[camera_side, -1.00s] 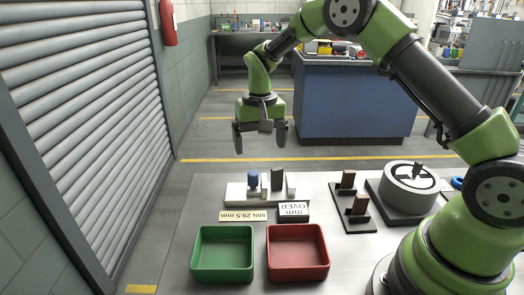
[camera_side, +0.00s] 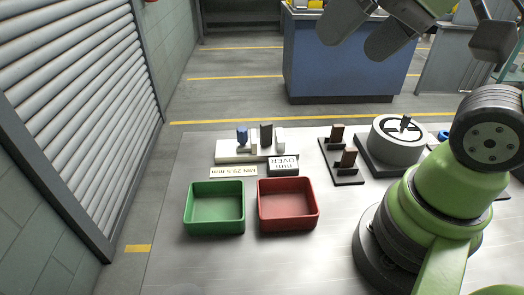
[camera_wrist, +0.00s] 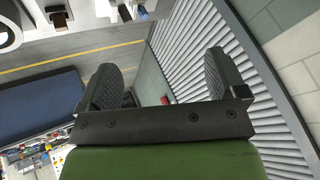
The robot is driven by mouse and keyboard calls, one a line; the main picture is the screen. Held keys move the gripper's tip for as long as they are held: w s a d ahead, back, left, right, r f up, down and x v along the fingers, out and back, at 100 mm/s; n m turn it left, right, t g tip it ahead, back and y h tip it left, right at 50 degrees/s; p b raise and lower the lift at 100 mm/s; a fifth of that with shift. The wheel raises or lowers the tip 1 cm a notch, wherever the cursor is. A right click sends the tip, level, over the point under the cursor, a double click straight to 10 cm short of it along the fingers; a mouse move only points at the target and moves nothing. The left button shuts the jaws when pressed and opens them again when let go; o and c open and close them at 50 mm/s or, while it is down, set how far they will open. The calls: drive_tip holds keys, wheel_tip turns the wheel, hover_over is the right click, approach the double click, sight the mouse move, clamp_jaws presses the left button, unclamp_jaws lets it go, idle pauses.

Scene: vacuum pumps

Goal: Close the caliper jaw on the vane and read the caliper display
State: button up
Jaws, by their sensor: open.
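The caliper fixture (camera_side: 228,153) is a pale base near the back of the table in the side view. A dark upright slab, apparently the vane (camera_side: 266,136), stands on it between pale upright blocks. I cannot tell whether the blocks touch the slab. The display (camera_side: 284,164) in front reads "OVER mm", upside down. My gripper (camera_side: 359,36) is at the upper right of the side view, well away from the fixture. Its fingers show apart and empty in the wrist view (camera_wrist: 163,75).
A green bin (camera_side: 215,209) and a red bin (camera_side: 288,205) stand empty in front. A label (camera_side: 233,172) reads "MIN 29.5 mm". A dark rack (camera_side: 348,177) holds brown pieces (camera_side: 337,134). A round grey pump body (camera_side: 396,145) stands right of it.

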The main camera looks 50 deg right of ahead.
drive_tip(key=shift+s+a+f, duration=0.1)
drive_tip(key=shift+s+f, duration=0.05)
drive_tip(key=shift+s, duration=0.4)
drive_tip(key=shift+c, duration=0.2)
drive_tip(key=shift+s, duration=0.15)
drive_tip(key=c, duration=0.3)
drive_tip(key=shift+w, duration=0.35)
drive_tip(key=c, duration=0.4)
drive_tip(key=w+d+f+g, duration=0.2)
drive_tip(key=w+g, duration=0.2)
drive_tip(key=w, duration=1.1)
drive_tip(key=w+f+g, duration=0.1)
drive_tip(key=w+f, duration=0.2)
drive_tip(key=f, duration=0.2)
drive_tip(key=w+d+f+m+g+h, duration=0.1)
drive_tip(key=w+f, duration=0.2)
drive_tip(key=f, duration=0.2)
drive_tip(key=w+d+f, duration=0.1)
drive_tip(key=w+f, duration=0.3)
drive_tip(key=f, duration=0.1)
drive_tip(key=shift+m+g+h, duration=0.4)
